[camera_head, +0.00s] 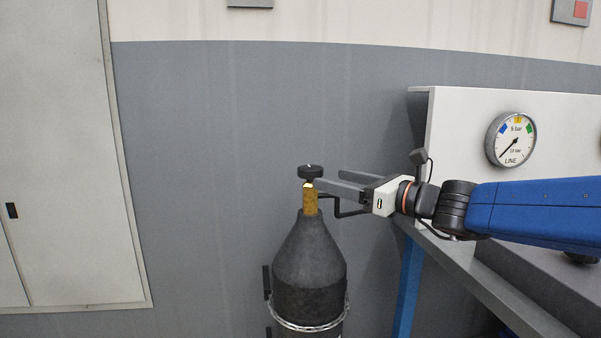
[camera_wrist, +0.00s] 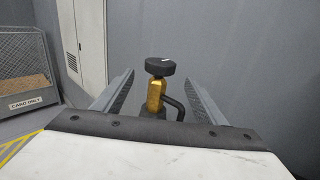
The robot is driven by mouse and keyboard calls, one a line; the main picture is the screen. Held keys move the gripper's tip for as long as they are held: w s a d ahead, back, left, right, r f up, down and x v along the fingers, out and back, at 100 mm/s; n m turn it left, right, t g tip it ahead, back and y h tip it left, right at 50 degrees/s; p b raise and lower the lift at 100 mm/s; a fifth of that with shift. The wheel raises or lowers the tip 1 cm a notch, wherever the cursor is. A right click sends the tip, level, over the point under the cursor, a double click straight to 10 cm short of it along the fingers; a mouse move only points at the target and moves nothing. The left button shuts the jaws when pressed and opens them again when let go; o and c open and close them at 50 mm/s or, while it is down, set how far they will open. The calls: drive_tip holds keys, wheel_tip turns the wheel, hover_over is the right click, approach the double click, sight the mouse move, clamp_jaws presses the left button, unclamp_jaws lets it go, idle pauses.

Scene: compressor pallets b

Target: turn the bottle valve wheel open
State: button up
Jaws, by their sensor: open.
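The bottle valve wheel (camera_head: 310,172) is a small black knob with a light mark on top. It sits on a brass valve (camera_head: 310,198) above a dark grey gas bottle (camera_head: 309,262), which stands upright. My gripper (camera_head: 330,180) comes in from the right, its fingers pointing left at about the wheel's height. In the wrist view, the wheel (camera_wrist: 160,66) shows beyond the fingers, roughly centred between them. The gripper (camera_wrist: 158,88) is open and empty. I cannot tell whether either fingertip touches the valve. The bottle's lower part is cut off in the head view.
A black pipe (camera_head: 345,210) bends off the valve under my gripper. A bench (camera_head: 475,275) with a white panel and a LINE gauge (camera_head: 511,139) stands at the right. A metal strap (camera_head: 308,325) rings the bottle. A mesh cage (camera_wrist: 22,72) shows at left in the wrist view.

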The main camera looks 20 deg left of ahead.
sight(300, 171)
drive_tip(key=x, duration=1.1)
drive_tip(key=shift+w+a, duration=0.1)
drive_tip(key=shift+a, duration=0.25)
drive_tip(key=c, duration=1)
